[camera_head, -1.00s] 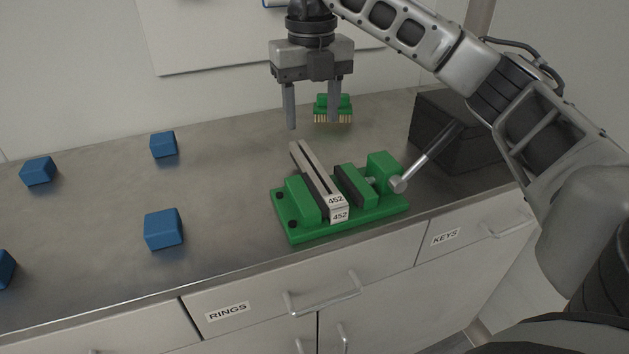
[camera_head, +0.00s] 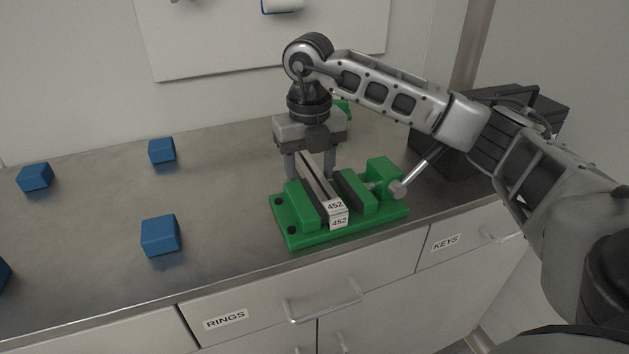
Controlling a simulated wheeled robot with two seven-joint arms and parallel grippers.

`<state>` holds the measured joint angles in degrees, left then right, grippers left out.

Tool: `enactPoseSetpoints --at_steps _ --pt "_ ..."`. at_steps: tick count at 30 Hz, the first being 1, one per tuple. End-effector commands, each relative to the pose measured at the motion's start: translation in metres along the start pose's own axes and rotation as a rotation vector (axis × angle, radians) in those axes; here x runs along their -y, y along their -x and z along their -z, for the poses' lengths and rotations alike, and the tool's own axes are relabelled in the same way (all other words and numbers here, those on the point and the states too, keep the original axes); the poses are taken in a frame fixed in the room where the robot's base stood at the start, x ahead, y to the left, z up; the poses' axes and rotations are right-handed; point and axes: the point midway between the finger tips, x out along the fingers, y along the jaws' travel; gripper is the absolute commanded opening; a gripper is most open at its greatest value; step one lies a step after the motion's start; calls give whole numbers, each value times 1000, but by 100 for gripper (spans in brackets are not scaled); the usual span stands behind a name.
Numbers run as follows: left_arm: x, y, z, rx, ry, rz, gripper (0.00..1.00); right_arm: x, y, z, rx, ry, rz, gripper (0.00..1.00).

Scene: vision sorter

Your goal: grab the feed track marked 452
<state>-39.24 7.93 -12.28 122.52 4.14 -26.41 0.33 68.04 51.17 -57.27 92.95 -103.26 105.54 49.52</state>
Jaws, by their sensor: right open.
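The feed track (camera_head: 318,186) is a narrow grey bar with white labels reading 452 on its near end. It lies in a green vise (camera_head: 356,221) on the bench, between the vise's left block and its dark-faced right jaw; whether the jaw touches it I cannot tell. My right gripper (camera_head: 310,168) points down at the far part of the track, its open fingers on either side of it. The fingertips are partly hidden behind the vise and track. My left gripper is not in view.
Several blue blocks (camera_head: 160,236) are spread over the left of the metal bench (camera_head: 90,245). The vise handle (camera_head: 415,172) sticks up to the right. A dark box (camera_head: 520,105) stands at the back right. A green object (camera_head: 343,108) is mostly hidden behind my gripper.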

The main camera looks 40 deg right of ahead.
Motion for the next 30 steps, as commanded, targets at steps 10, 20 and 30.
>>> enactPoseSetpoints --at_steps 10,20,30 --pt "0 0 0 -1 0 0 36 0 2 -1 3 -1 -2 0" --pt "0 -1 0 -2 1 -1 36 0 7 -1 5 -1 -2 0" --pt "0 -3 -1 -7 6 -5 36 3 50 14 7 1 -2 0"
